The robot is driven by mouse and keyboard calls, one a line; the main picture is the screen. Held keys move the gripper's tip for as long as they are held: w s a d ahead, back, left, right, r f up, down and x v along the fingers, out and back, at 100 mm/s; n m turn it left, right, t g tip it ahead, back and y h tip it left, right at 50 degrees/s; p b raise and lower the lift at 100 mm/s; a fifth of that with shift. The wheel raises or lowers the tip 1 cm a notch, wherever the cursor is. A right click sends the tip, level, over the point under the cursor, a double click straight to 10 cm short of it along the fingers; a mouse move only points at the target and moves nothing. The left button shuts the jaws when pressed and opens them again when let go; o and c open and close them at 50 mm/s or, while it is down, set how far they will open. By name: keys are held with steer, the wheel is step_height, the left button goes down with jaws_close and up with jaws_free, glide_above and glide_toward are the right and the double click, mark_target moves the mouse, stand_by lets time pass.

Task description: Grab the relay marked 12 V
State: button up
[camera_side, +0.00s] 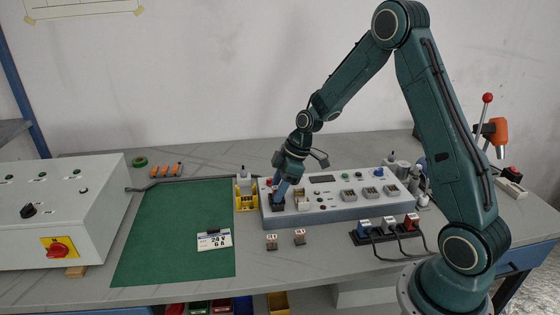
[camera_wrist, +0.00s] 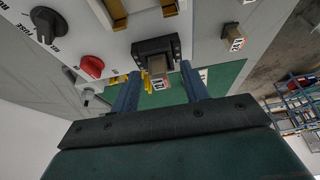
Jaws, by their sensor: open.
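A small relay (camera_wrist: 157,66) with a white label sits in a black socket at the left end of the white panel box; its marking is too small to read. My gripper (camera_wrist: 159,72) is open, with its two blue fingers on either side of this relay; I cannot tell whether they touch it. In the side view my gripper (camera_side: 280,190) points down at the black socket (camera_side: 277,204) and mostly hides the relay. Two more small labelled relays (camera_side: 271,242) (camera_side: 300,237) stand on the bench in front of the box; their markings are not clearly legible.
The panel box (camera_side: 340,212) has knobs, buttons and several sockets. A yellow holder (camera_side: 246,200) stands at its left. A green mat (camera_side: 165,245) carries a card (camera_side: 214,240) reading 24 V 6 A. A black strip with plugs (camera_side: 385,231) lies right of the loose relays.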

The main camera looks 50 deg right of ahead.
steer(key=shift+c, duration=0.4)
jaws_close()
steer(key=shift+r, duration=0.1)
step_height(320, 180, up, 20)
stand_by(0.7)
stand_by(0.5)
